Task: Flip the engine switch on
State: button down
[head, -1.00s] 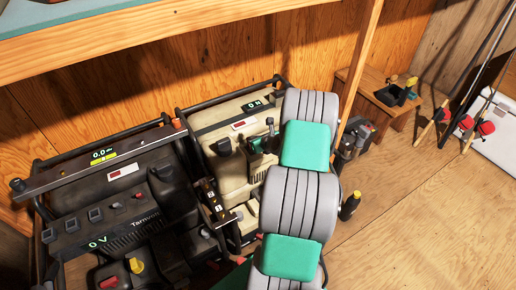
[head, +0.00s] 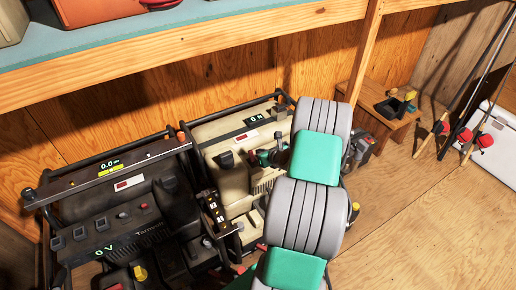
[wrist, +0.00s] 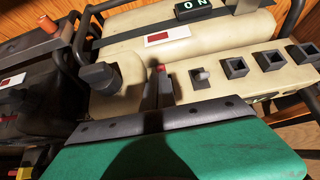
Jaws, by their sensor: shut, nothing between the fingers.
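A beige generator (head: 222,177) stands in a dark tube frame beside a black one. In the wrist view its panel (wrist: 232,75) carries a small pale toggle switch (wrist: 201,76), several square dark sockets and a large dark knob (wrist: 101,77) at the left. My gripper (wrist: 159,88) is shut and empty, its dark fingers over the panel between the knob and the toggle. A small red part (wrist: 161,69) shows at the fingertips; I cannot tell whether they touch it. In the head view my gripper (head: 268,157) is at the generator's front, partly hiding the panel. No label naming the engine switch is readable.
The black generator (head: 120,215) with a 0 V readout stands close at the left. A wooden shelf (head: 215,40) runs above both. A low wooden bench (head: 398,112), rods and a white cooler (head: 497,135) are at the right, with clear floor in front.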

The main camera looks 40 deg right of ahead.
notch_tip(320, 180, up, 8)
jog(key=s+p, duration=0.1)
jog(key=s, duration=0.1)
jog(key=shift+s+a+r, duration=0.2)
jog(key=shift+s, duration=0.05)
